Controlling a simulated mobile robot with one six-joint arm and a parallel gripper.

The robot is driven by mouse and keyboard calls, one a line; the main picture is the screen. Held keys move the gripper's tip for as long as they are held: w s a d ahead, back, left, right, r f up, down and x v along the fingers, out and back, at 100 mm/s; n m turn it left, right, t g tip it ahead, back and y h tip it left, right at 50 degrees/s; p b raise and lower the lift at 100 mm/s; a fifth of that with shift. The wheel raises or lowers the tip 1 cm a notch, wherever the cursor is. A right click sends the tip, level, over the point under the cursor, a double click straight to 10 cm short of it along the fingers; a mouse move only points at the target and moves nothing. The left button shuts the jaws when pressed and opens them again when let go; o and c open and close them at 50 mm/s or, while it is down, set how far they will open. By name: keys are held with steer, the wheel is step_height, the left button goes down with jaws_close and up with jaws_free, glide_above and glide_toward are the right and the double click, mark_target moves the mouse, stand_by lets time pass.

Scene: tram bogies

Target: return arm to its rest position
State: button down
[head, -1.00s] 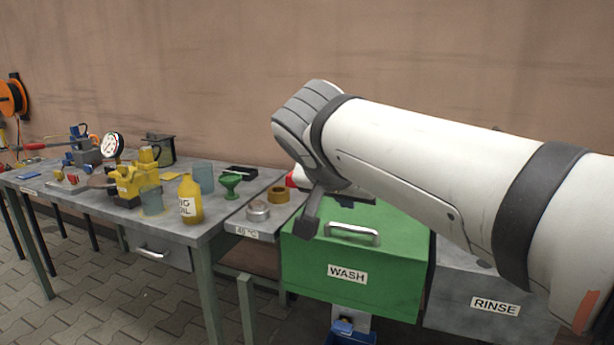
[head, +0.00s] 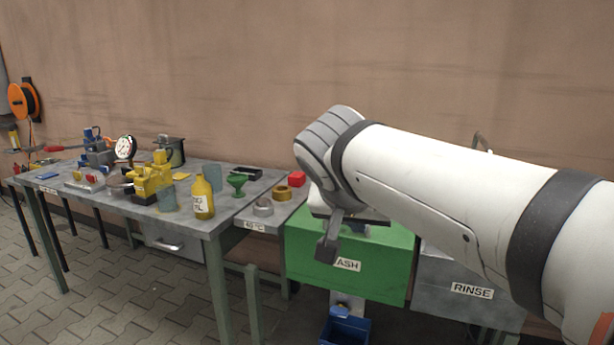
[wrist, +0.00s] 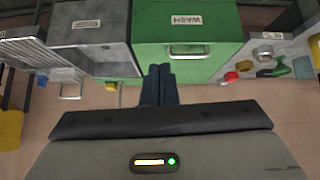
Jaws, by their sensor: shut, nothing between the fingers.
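My arm (head: 430,185) reaches in from the right of the head view, with its bent wrist in front of the wall and over the green WASH box. In the wrist view my gripper (wrist: 158,72) shows as two dark fingers pressed together with nothing between them. The fingertips overlap the edge of the WASH box (wrist: 187,22) in that picture; I cannot tell the gap. In the head view the WASH box (head: 310,258) is partly covered by my arm, and the fingers cannot be made out clearly.
A grey RINSE box (head: 470,292) stands right of the WASH box. At left, a workbench (head: 115,205) carries a yellow bottle (head: 203,198), a green funnel (head: 237,183), a dial gauge (head: 125,148) and other items. A blue bin (head: 345,328) sits below. Paved floor is open at lower left.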

steer(key=s+d+r+n+g+y+p, duration=0.1)
steer(key=s+d+n+g+p, duration=0.1)
steer(key=s+p, duration=0.5)
steer(key=s+d+n+g+y+p, duration=0.1)
steer(key=s+d+p, duration=0.4)
steer(key=p, duration=1)
steer(key=shift+s+r+n+g+y+p, duration=0.4)
steer(key=shift+s+g+y, duration=0.1)
steer(key=shift+s+g, duration=0.45)
